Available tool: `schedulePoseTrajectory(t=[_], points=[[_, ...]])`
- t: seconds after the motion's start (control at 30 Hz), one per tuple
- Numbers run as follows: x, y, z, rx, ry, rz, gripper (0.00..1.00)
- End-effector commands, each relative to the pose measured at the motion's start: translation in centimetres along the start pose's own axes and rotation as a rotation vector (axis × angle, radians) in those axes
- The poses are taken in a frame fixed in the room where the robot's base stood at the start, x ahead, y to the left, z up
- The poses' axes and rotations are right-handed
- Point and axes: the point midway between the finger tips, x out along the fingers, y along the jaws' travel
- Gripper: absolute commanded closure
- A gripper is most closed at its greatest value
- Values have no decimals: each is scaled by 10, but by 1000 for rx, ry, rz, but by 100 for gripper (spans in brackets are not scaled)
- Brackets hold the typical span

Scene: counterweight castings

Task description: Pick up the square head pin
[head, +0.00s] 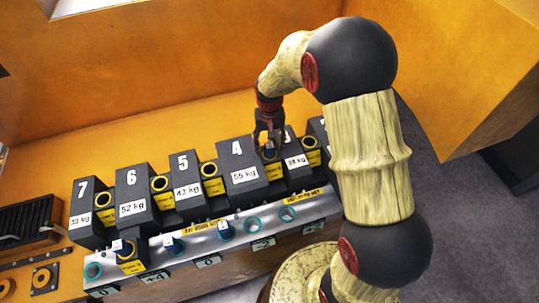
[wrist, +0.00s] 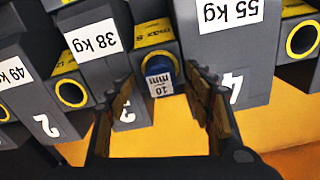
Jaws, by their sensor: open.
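A blue pin with a white face marked 10 mm (wrist: 160,82) sits in a grey block with a yellow label (wrist: 153,38), between castings 4 and 3. The pin's head looks squarish, but its full shape is hard to tell. In the head view, a bit of blue shows at my gripper (head: 268,138), which partly hides the pin. My gripper (wrist: 158,98) is open, its fingers on either side of the pin in the wrist view, with nothing gripped. I cannot tell whether the fingers touch it.
Dark numbered castings, such as the 55 kg one (head: 243,170) and the 38 kg one (wrist: 95,35), stand close on both sides. A metal rail (head: 205,240) in front holds several blue pins (head: 173,244) and teal-ringed holes. The orange surface behind is clear.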

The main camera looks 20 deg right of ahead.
Motion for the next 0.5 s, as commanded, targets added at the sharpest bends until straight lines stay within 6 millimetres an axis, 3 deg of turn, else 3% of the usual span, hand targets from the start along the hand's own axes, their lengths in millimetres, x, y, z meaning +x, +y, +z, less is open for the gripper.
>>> schedulePoseTrajectory(t=[0.2, 0.5], points=[[24, 0, 1, 0, -2, 0, 48], [27, 0, 0, 0, -1, 0, 49]])
